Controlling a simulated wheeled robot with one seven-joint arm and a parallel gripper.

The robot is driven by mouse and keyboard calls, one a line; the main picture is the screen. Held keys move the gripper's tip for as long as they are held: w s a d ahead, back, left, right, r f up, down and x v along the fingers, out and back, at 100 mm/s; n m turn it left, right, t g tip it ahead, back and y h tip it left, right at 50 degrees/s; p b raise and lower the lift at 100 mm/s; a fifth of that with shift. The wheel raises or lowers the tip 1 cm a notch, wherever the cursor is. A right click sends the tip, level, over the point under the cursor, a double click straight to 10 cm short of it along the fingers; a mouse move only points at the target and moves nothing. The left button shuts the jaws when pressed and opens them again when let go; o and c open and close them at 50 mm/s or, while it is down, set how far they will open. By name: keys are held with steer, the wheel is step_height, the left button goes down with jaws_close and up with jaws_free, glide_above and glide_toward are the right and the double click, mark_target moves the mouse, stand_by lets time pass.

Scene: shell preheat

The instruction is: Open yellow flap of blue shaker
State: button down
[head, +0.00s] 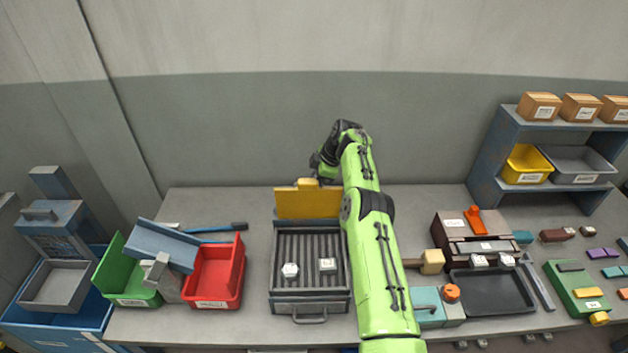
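A blue-grey shaker (276,262) with a ribbed top stands on the middle of the bench, a handle on its front. Its yellow flap (308,205) stands upright at the far edge, with a small yellow block on top. Two small pale labelled pieces, one on the left (290,270) and one on the right (327,265), sit on the ribs. My green arm reaches over the shaker's right side. Its dark far end is just behind and above the flap. My gripper's fingers cannot be made out there, nor can any contact with the flap.
Left of the shaker stand a red bin (207,283), a green bin (120,285) and a tilted blue chute (162,243). To the right are a teal box (428,305), a dark tray (492,292) and a brown box (455,228). A shelf with bins stands at the back right.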

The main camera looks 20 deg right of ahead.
steer(key=shift+d+f, duration=0.3)
steer(key=shift+d, duration=0.1)
steer(key=c, duration=1.1)
jaws_free()
steer(key=shift+f, duration=0.1)
steer(key=shift+d+r+b, duration=0.25)
steer(key=shift+r+b, duration=0.15)
steer(key=shift+b, duration=0.2)
steer(key=v, duration=0.5)
steer(key=p+v, duration=0.1)
steer(key=v, duration=0.9)
steer(key=shift+a+r, duration=0.3)
steer(key=shift+r, duration=0.1)
steer(key=shift+w+a, duration=0.1)
steer(key=shift+a, duration=0.05)
